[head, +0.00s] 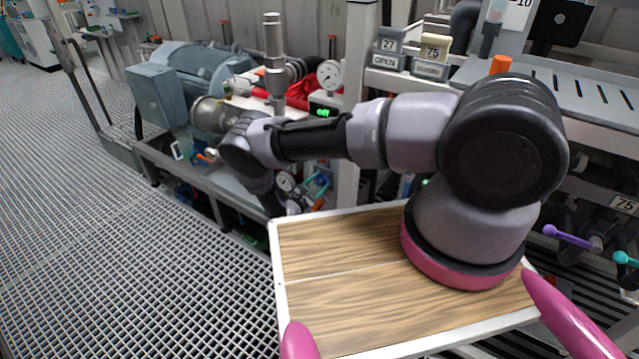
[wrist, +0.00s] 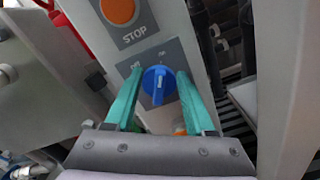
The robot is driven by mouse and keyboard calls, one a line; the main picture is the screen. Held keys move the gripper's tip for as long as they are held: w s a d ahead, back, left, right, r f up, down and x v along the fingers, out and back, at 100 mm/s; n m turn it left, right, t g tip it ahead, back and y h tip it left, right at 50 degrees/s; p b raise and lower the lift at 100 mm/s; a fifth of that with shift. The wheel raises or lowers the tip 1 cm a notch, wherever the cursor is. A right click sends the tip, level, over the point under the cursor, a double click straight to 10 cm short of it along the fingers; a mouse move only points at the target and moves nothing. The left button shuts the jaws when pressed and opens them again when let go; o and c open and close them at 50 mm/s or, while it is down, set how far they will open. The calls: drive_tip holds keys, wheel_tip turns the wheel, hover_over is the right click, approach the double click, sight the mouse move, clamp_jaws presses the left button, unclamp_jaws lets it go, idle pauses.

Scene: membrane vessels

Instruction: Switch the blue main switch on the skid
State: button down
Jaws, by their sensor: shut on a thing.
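In the wrist view the blue main switch (wrist: 158,82) is a round knob with a raised grip and a white line, on a grey label plate below an orange STOP button (wrist: 118,10). The grip stands close to upright in the picture. In the head view my arm reaches down beside the skid's post, and the switch and my fingertips are hidden there.
A small display (head: 322,112) on the skid reads "off" in green. My wooden-topped deck is empty. Open grating floor (head: 100,220) lies to the left.

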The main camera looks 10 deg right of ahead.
drive_tip(key=n, duration=0.5)
drive_tip(key=shift+w+a+n, duration=0.15)
drive_tip(key=shift+a+n, duration=0.15)
drive_tip(key=shift+n, duration=0.1)
drive_tip(key=n, duration=0.5)
drive_tip(key=shift+w+a+n, duration=0.15)
drive_tip(key=shift+w+n, duration=0.05)
drive_tip(key=shift+n, duration=0.2)
drive_tip(key=shift+f+n, duration=0.1)
drive_tip(key=shift+n, duration=0.2)
drive_tip(key=shift+c, duration=1.3)
unclamp_jaws()
drive_tip(key=v, duration=1)
drive_tip(key=shift+s+a, duration=0.25)
drive_tip(key=shift+a, duration=0.05)
